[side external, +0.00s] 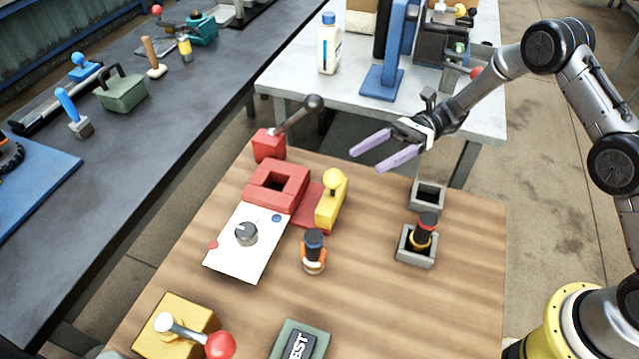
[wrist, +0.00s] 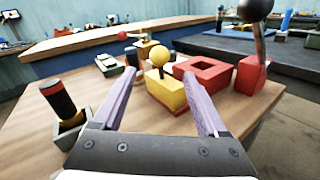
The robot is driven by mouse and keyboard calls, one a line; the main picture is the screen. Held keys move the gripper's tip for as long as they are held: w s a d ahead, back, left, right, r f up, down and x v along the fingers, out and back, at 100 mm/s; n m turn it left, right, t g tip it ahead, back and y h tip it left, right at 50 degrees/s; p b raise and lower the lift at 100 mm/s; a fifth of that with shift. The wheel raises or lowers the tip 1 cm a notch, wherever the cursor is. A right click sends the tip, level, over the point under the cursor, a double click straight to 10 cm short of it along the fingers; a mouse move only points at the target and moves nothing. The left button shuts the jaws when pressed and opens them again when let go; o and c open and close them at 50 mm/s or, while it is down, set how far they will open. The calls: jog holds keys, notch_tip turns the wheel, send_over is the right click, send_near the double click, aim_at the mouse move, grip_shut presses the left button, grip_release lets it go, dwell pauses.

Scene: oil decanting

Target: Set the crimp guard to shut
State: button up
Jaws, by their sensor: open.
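What looks like the crimp guard is a yellow block with a round yellow knob (side external: 330,207), on a red base beside a red block with a square opening (side external: 277,184). The yellow block stands at the right end of the base, apart from the red block, and the opening is uncovered. My gripper (side external: 366,160) is open and empty, above and behind the yellow block. In the wrist view the yellow block (wrist: 166,92) shows between the open fingers (wrist: 160,76), beyond them, with the red block (wrist: 207,76) to its right.
A red box with a black-ball lever (side external: 269,145) stands behind the red block. A white dial panel (side external: 240,262) and an orange-banded bottle (side external: 313,255) are in front. Grey holders (side external: 416,250) stand at right, one with a dark bottle. A yellow box (side external: 172,335) has a red-ball lever.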

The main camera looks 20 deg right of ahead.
aim_at(325, 183)
jog(key=s+a, duration=0.1)
jog(key=a, duration=0.7)
jog(key=s+a, duration=0.1)
jog(key=a, duration=0.4)
jog(key=shift+s, duration=0.3)
jog(key=shift+r, duration=0.1)
grip_shut()
dwell(0.7)
